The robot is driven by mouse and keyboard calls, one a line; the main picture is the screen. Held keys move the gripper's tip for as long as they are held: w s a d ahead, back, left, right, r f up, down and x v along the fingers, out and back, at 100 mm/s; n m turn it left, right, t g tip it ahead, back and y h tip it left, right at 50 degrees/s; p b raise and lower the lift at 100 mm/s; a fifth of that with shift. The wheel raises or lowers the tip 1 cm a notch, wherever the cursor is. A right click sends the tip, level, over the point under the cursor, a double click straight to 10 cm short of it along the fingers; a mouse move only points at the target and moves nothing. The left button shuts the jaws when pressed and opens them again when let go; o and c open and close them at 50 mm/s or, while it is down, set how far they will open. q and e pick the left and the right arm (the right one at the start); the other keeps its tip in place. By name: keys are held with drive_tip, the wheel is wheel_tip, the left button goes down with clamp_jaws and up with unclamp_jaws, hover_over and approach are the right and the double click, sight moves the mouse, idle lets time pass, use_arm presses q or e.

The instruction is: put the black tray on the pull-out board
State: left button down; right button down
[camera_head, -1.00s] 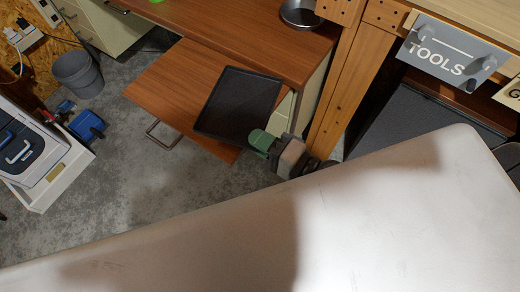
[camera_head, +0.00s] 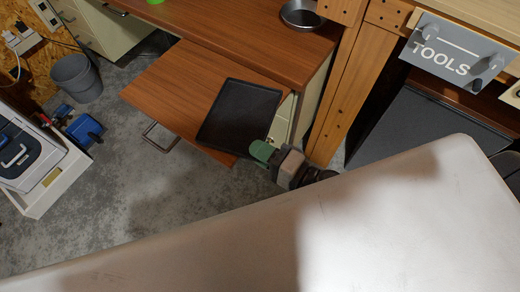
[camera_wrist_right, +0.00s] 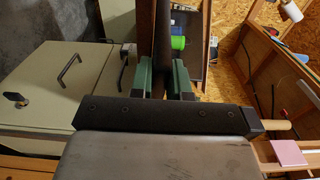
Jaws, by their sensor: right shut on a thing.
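The black tray (camera_head: 238,112) is a flat dark rectangle with a raised rim. In the head view it overlaps the right part of the brown pull-out board (camera_head: 172,92); I cannot tell whether it touches it. My right gripper (camera_head: 262,151) has green fingers and is shut on the tray's near edge. In the right wrist view the tray (camera_wrist_right: 162,35) shows edge-on as a dark strip between the green fingers (camera_wrist_right: 161,80). Part of the board is hidden under the tray. My left gripper is not in view.
The desk top (camera_head: 230,35) stands behind the board, with a metal bowl (camera_head: 300,14) on it. A wooden post (camera_head: 345,85) rises just right of the tray. A grey bin (camera_head: 76,78) stands on the floor at left. The board's left part is bare.

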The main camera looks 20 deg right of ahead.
drive_tip(key=c, duration=1.5)
unclamp_jaws()
drive_tip(key=shift+f, duration=0.15)
drive_tip(key=shift+c, duration=0.2)
drive_tip(key=o, duration=0.4)
drive_tip(key=shift+o, duration=0.2)
